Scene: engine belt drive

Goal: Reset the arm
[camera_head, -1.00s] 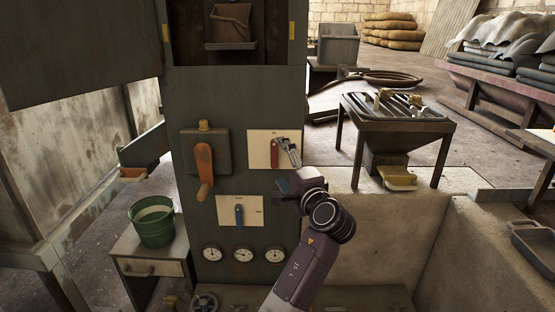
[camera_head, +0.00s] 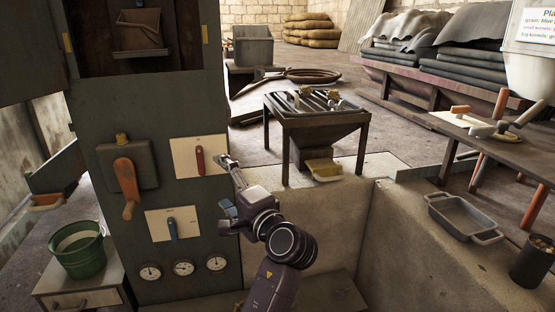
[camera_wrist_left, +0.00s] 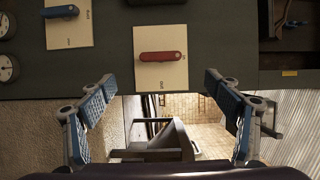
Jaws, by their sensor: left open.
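My left gripper (camera_head: 227,185) is open and empty, beside the right edge of the dark green cabinet panel (camera_head: 190,262). A red lever (camera_head: 200,160) on a white plate is just left of the gripper. The lever also shows in the left wrist view (camera_wrist_left: 162,56), ahead of the spread blue-padded fingers (camera_wrist_left: 160,84) and apart from them. A blue lever (camera_head: 172,228) on a second white plate is below, and an orange handle (camera_head: 127,188) is to the left. My right gripper is not in view.
Several gauges (camera_head: 183,268) line the lower panel. A green bucket (camera_head: 78,250) stands at lower left. A hopper table (camera_head: 316,128) stands behind a low concrete wall (camera_head: 330,230). A metal tray (camera_head: 465,216) and a bench (camera_head: 490,150) are at right.

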